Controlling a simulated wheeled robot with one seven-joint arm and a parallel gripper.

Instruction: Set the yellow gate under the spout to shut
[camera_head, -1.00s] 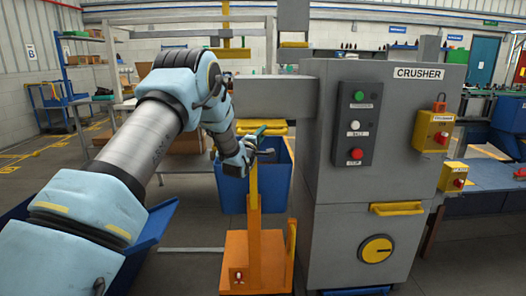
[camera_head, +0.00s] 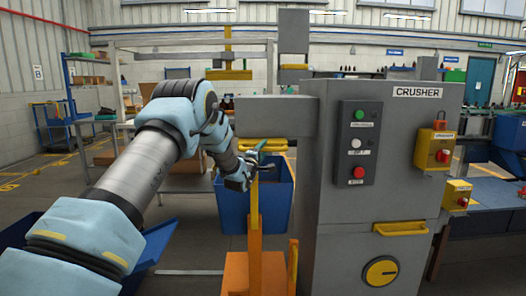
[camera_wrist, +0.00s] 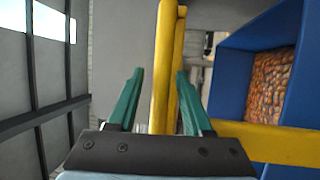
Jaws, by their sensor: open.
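The yellow gate (camera_head: 262,145) shows in the head view under the grey spout (camera_head: 277,115), which sticks out left from the crusher. My gripper (camera_head: 262,158) is just below and in front of it, hiding part of it. In the wrist view my gripper (camera_wrist: 158,85) is open, its two green fingers apart. Yellow bars (camera_wrist: 166,50) run lengthwise between and beyond the fingers, nearer the right one. I cannot tell whether they belong to the gate or to the post, nor whether a finger touches them.
A blue bin (camera_head: 232,208) stands below the spout; the wrist view shows its orange-brown contents (camera_wrist: 271,85). An orange and yellow post (camera_head: 254,215) rises in front of it. The crusher (camera_head: 330,180), with buttons and a yellow handle (camera_head: 400,229), stands close on the right.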

